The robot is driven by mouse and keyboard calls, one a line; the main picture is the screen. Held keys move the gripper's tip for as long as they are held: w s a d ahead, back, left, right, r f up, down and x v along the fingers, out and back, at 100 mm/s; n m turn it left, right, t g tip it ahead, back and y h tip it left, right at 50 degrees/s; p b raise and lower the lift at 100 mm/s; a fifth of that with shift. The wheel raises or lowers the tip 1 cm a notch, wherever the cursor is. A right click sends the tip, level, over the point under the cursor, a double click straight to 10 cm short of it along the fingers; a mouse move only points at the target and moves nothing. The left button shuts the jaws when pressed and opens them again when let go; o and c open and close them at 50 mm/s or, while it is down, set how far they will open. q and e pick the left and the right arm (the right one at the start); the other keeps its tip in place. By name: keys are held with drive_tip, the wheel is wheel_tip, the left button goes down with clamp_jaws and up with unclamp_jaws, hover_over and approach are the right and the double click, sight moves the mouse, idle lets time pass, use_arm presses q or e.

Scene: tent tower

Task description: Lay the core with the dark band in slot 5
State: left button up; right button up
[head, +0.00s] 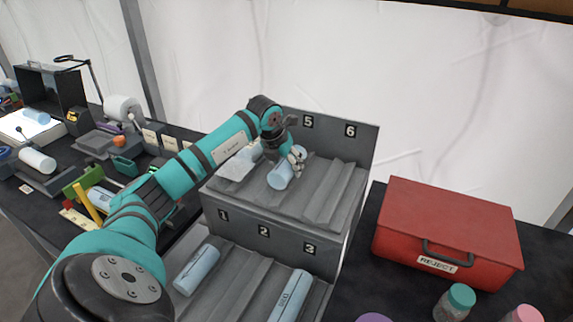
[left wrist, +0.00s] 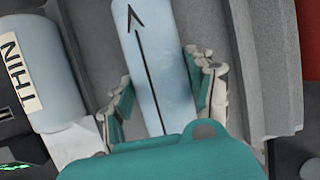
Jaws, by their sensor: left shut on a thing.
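A two-tier grey rack (head: 275,232) stands in the middle of the head view. My left gripper (head: 291,160) is at the upper tier, shut on a pale blue core (head: 281,176) in or just over the channel below the number 5 (head: 308,121); I cannot tell if it rests there. In the left wrist view the held core (left wrist: 150,70) has a black arrow along it and sits between the fingers (left wrist: 163,90). No dark band shows on its visible part. Another core (left wrist: 32,75), labelled THIN, lies to its left. My right gripper is out of view.
The channel under 6 (head: 335,185) is empty. Pale cores lie in lower slots 1 (head: 197,269) and 3 (head: 291,296); slot 2 between them looks empty. A red REJECT case (head: 450,225) stands right, with jars (head: 455,302) before it. Tools and more cores clutter the left bench.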

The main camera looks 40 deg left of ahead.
use_arm(q)
drive_tip(key=shift+f, duration=0.15)
drive_tip(key=o, duration=1.5)
drive_tip(key=shift+o, duration=0.5)
drive_tip(key=shift+f, duration=0.1)
drive_tip(key=v, duration=1.2)
drive_tip(key=shift+d, duration=0.1)
